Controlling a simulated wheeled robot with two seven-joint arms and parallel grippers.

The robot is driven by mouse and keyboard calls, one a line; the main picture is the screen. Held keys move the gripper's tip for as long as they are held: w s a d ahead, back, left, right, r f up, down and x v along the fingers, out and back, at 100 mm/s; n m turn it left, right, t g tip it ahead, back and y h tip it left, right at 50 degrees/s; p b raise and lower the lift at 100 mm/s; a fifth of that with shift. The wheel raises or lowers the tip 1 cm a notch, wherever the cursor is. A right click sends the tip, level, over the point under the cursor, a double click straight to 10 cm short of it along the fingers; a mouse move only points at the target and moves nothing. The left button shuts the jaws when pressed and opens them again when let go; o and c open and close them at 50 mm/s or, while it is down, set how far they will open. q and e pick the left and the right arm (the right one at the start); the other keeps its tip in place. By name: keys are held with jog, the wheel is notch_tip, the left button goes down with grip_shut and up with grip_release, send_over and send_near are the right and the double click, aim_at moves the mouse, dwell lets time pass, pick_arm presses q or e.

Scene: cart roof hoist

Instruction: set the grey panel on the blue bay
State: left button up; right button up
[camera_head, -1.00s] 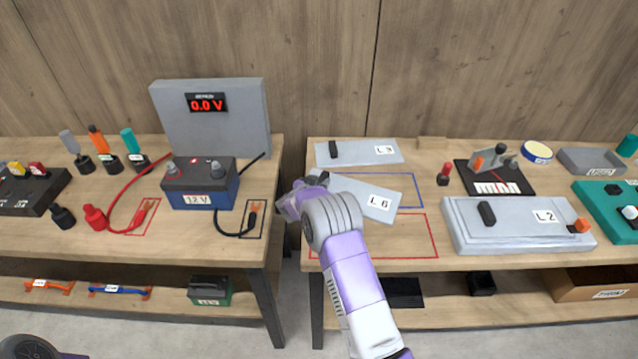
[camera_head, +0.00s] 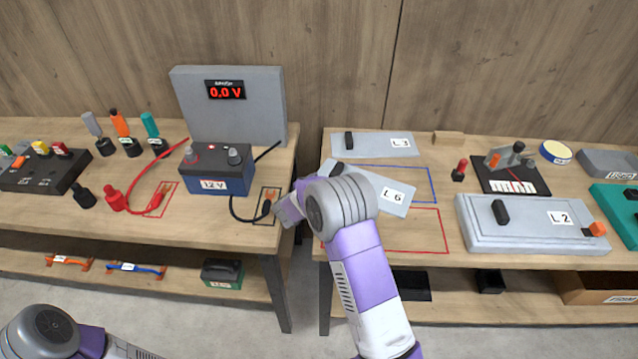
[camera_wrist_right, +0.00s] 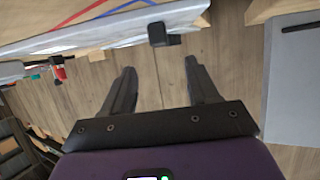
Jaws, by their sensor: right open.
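The grey panel L6 (camera_head: 394,184) lies askew on the right table, turned against the blue outlined bay (camera_head: 433,187) and covering its left part. Its black handle (camera_head: 337,169) stands near its left end. My right gripper (camera_head: 287,209) is left of and in front of the panel, mostly hidden behind my wrist. In the right wrist view the gripper (camera_wrist_right: 161,72) is open and empty, with a black handle (camera_wrist_right: 163,34) on a grey panel edge (camera_wrist_right: 105,40) just beyond its fingertips. My left gripper is out of view.
Panel L3 (camera_head: 375,144) lies behind the bay and panel L2 (camera_head: 530,219) to the right. A red outline (camera_head: 447,231) is in front. A gap separates the left table, holding a 12 V battery (camera_head: 217,183) and a grey display box (camera_head: 235,125).

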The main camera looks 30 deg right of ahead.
jog(key=shift+v, duration=1.3)
